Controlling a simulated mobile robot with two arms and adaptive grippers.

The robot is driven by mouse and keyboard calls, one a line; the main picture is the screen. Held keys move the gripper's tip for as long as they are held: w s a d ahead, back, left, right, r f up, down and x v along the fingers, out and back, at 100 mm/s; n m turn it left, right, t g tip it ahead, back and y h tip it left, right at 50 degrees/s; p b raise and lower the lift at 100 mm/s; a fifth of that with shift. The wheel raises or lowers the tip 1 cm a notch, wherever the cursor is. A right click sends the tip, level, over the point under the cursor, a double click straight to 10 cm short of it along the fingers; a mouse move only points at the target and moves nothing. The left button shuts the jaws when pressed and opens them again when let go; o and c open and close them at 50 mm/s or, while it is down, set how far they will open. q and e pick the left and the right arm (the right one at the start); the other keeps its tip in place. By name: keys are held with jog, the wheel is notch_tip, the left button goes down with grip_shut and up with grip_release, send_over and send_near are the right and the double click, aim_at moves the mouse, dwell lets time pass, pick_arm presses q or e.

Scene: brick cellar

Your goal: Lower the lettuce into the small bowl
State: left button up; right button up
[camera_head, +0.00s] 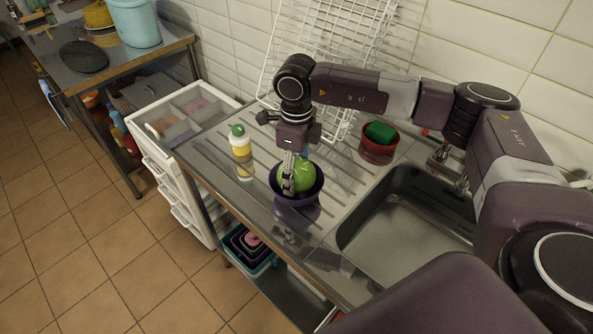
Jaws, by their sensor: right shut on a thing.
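The green lettuce (304,174) is in the small purple bowl (296,198), which stands on the ribbed steel drainboard. My right gripper (288,186) points down from above and is shut on the lettuce, its fingers reaching inside the bowl's rim. The fingers hide part of the lettuce. I cannot tell whether the lettuce touches the bottom of the bowl. My left gripper is not in view.
A yellow-and-white bottle with a green cap (240,144) stands left of the bowl. A red pot holding a green sponge (378,146) stands to the right, behind the sink basin (400,225). A white wire rack (325,50) leans on the tiled wall.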

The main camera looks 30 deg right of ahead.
jog(key=shift+f+b, duration=0.6)
jog(key=shift+f, duration=0.15)
dwell(0.4)
jog(key=o, duration=1.5)
jog(key=shift+o, duration=0.2)
jog(key=shift+r, duration=0.1)
